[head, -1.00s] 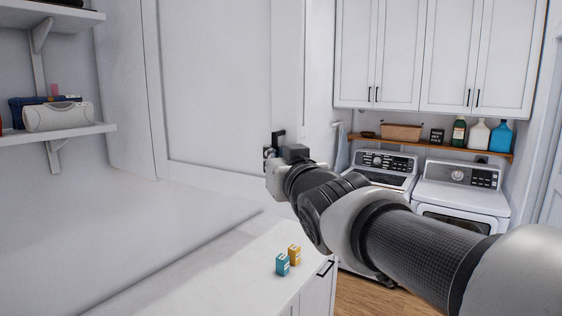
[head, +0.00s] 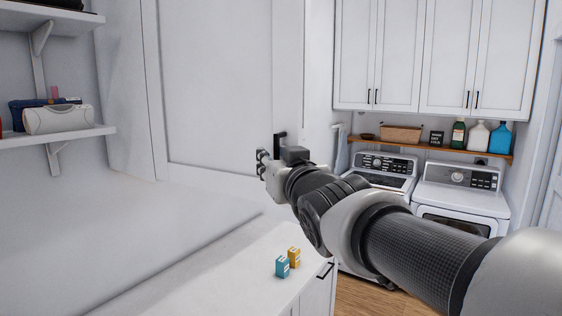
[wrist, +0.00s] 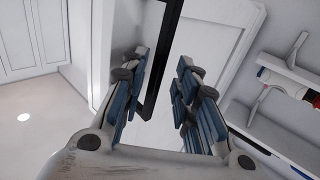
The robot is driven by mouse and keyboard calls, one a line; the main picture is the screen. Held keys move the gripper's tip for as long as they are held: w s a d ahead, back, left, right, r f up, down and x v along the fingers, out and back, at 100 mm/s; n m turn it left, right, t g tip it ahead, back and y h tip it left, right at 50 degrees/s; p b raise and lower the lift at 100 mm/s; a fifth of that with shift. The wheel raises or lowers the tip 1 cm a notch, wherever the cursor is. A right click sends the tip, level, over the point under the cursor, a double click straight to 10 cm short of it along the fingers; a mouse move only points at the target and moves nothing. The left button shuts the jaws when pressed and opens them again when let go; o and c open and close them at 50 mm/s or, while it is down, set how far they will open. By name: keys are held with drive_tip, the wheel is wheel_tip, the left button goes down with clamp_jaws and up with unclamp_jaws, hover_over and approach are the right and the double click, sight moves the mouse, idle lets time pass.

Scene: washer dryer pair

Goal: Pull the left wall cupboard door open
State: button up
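The wall cupboard door (head: 220,90) is a large white framed panel close in front of me in the head view. Its black bar handle (head: 279,143) is near the door's lower right corner, partly hidden behind my gripper (head: 262,163). In the wrist view the handle (wrist: 161,60) runs between the two blue-padded fingers of my gripper (wrist: 162,95), nearer the left finger. The fingers are apart, with a clear gap between the handle and the right finger. I cannot tell whether the left finger touches the handle.
Wall shelves (head: 70,134) with small items are at left. A washer and dryer (head: 458,195) stand behind my arm at right, under other white cupboards (head: 430,55).

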drive_tip(key=v, duration=1.2)
drive_tip(key=s+d+f+m+g+h+b, duration=0.1)
drive_tip(key=s+d+f+g+h, duration=0.2)
drive_tip(key=f, duration=0.4)
drive_tip(key=s+d+f+m+g+h+b, duration=0.1)
drive_tip(key=s+d+f, duration=0.1)
drive_tip(key=d+f, duration=0.4)
drive_tip(key=s+d+f+m+g+h+b, duration=0.1)
drive_tip(key=s+d+f+m+g+h, duration=0.15)
drive_tip(key=f, duration=0.65)
drive_tip(key=s+f+g+b, duration=0.2)
drive_tip(key=s+f+g, duration=0.4)
drive_tip(key=s+f, duration=0.7)
drive_tip(key=shift+s+d+f+n+y, duration=0.2)
drive_tip(key=shift+s+n+y, duration=0.25)
drive_tip(key=shift+s, duration=0.25)
drive_tip(key=shift+a, duration=0.15)
